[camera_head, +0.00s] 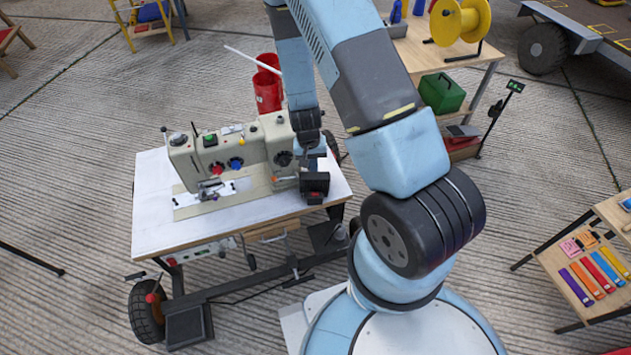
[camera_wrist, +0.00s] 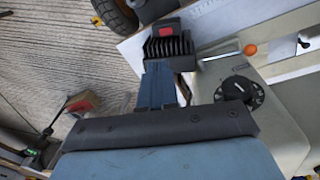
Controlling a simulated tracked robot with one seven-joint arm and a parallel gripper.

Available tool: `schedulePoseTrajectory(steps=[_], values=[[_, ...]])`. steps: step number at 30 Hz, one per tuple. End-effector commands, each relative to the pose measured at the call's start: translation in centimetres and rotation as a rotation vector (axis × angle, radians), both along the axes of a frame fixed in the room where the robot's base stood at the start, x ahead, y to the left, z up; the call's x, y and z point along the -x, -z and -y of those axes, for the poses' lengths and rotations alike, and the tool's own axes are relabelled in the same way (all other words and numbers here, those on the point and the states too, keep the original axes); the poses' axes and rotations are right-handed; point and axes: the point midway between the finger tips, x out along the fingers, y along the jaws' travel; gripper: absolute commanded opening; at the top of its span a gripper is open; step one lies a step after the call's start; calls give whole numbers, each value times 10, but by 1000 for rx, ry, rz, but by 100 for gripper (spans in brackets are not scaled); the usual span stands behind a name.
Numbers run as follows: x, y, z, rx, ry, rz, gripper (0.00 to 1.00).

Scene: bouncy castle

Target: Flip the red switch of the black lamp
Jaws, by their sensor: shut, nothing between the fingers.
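The black lamp (camera_head: 315,182) sits at the right end of the white table, beside the sewing machine. In the wrist view its finned black body (camera_wrist: 168,48) is at the top centre, and the red switch (camera_wrist: 166,31) shows on the side away from my gripper. My gripper (camera_wrist: 158,68) is shut and empty, its blue fingers pointing at the finned side. The fingertips are at or very near the fins; I cannot tell whether they touch. In the head view my arm comes down just behind the lamp, and the fingers are mostly hidden.
The cream sewing machine (camera_head: 230,155) stands on the white table (camera_head: 148,215) close left of the lamp. In the wrist view its black dial (camera_wrist: 238,90) and an orange-tipped lever (camera_wrist: 250,50) are right of my fingers. Red containers (camera_head: 267,90) stand behind the machine.

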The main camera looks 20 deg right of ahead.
Motion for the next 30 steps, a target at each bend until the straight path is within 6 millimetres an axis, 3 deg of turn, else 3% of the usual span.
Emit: schedulePoseTrajectory(steps=[11,30], values=[[0,15,2,-1,0,-2,0],[2,99,11,-1,2,-2,0]])
